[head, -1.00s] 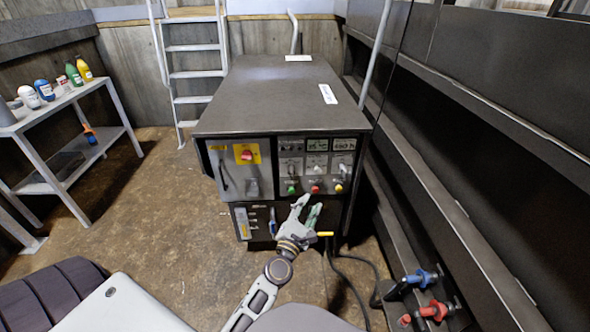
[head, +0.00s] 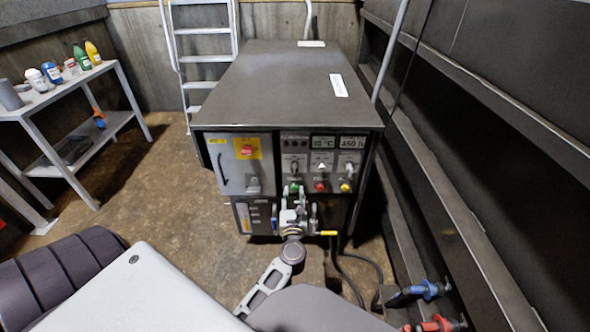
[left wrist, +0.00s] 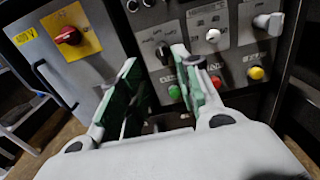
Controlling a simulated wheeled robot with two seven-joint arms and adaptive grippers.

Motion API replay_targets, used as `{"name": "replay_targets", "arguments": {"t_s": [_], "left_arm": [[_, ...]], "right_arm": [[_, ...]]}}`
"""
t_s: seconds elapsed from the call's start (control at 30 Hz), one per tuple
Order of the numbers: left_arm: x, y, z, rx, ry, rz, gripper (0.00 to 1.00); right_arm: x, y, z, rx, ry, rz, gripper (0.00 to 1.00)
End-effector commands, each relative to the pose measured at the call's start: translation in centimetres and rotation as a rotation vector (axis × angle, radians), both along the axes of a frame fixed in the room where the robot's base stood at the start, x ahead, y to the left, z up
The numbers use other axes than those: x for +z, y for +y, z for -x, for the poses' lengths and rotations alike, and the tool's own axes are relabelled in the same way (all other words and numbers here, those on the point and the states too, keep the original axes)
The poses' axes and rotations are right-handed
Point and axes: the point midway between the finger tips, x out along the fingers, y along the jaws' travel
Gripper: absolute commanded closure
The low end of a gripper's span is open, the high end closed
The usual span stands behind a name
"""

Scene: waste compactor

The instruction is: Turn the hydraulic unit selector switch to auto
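The hydraulic unit (head: 290,85) is a dark box with a control panel on its front. The panel has a row of three selector switches: a black one on the left (left wrist: 163,50), one in the middle (left wrist: 213,36) and a pale one on the right (left wrist: 268,22). Their labels are too small to read, so I cannot tell which has auto. My left gripper (left wrist: 155,62) is open and empty, with green-padded fingers pointing at the panel. In the head view, the left gripper (head: 294,194) is low at the panel, around the green button. My right gripper is not in view.
Green (left wrist: 175,92), red (left wrist: 216,83) and yellow (left wrist: 256,73) buttons sit below the switches. A red rotary switch (head: 247,150) on a yellow plate is to the left. A shelf (head: 95,75) with bottles stands at far left. Dark metal structure closes the right side.

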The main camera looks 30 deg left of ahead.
Motion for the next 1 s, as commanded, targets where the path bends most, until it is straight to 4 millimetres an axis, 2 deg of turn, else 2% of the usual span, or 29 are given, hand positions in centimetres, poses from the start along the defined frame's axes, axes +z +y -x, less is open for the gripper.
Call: {"name": "replay_targets", "arguments": {"t_s": [0.37,1.0], "left_arm": [[0.0,0.5,-0.9,0.0,0.0,-0.002,0.67],[0.1,3.5,-5.9,-0.001,-0.001,-0.003,0.67]], "right_arm": [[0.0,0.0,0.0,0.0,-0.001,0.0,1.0],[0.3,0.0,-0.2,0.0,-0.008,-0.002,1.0]]}}
